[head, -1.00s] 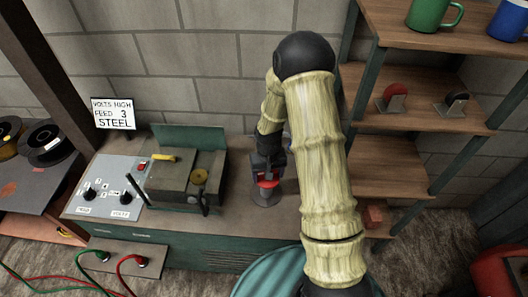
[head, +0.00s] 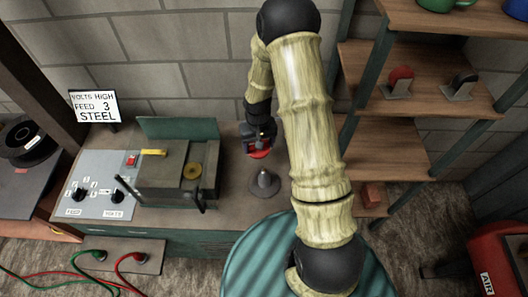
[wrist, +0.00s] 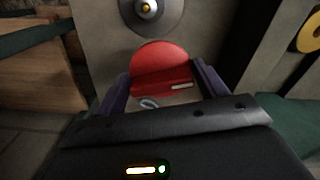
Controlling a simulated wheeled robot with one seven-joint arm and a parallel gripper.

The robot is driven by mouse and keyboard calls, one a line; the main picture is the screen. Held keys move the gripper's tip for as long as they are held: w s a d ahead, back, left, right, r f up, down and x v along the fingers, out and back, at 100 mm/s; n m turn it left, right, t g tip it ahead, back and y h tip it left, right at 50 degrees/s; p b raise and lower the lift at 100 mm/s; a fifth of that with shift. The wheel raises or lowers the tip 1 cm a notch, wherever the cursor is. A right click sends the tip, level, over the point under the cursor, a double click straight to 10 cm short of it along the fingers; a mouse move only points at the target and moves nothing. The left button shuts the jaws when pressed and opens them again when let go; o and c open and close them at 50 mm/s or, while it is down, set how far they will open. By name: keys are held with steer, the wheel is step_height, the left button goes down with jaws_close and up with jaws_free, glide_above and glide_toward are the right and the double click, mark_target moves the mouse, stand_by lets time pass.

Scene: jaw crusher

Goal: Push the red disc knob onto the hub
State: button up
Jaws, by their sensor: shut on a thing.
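The red disc knob (head: 260,154) is held in my gripper (head: 257,143), above and behind the grey cone-shaped stand on the bench, apart from it. In the wrist view the red knob (wrist: 160,68) sits between the two fingers of my gripper (wrist: 162,85), which are shut on it. The grey cone-shaped stand (head: 265,183) is upright and bare on top; it looks like the hub, though I cannot be sure. A round grey piece with a brass tip (wrist: 147,8) shows beyond the knob in the wrist view.
A control panel (head: 97,185) lies further left. Wooden shelves (head: 425,95) stand at the right. The bench top around the cone-shaped stand is clear.

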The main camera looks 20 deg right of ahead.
steer(key=s+r+m+p, duration=0.1)
steer(key=s, duration=0.1)
steer(key=s+r+m+p, duration=0.1)
steer(key=s+r+p, duration=0.1)
steer(key=s+r+m+p, duration=0.1)
steer(key=s, duration=0.2)
steer(key=shift+r+m+p, duration=0.3)
steer(key=shift+s+f, duration=0.1)
steer(key=b, duration=0.5)
glide_above(265, 172)
steer(key=shift+w+f, duration=0.2)
steer(key=shift+f, duration=2.6)
steer(key=shift+s+f+b, duration=0.1)
steer(key=shift+f+b, duration=0.3)
steer(key=shift+f, duration=0.2)
steer(key=o, duration=1)
steer(key=shift+r, duration=0.2)
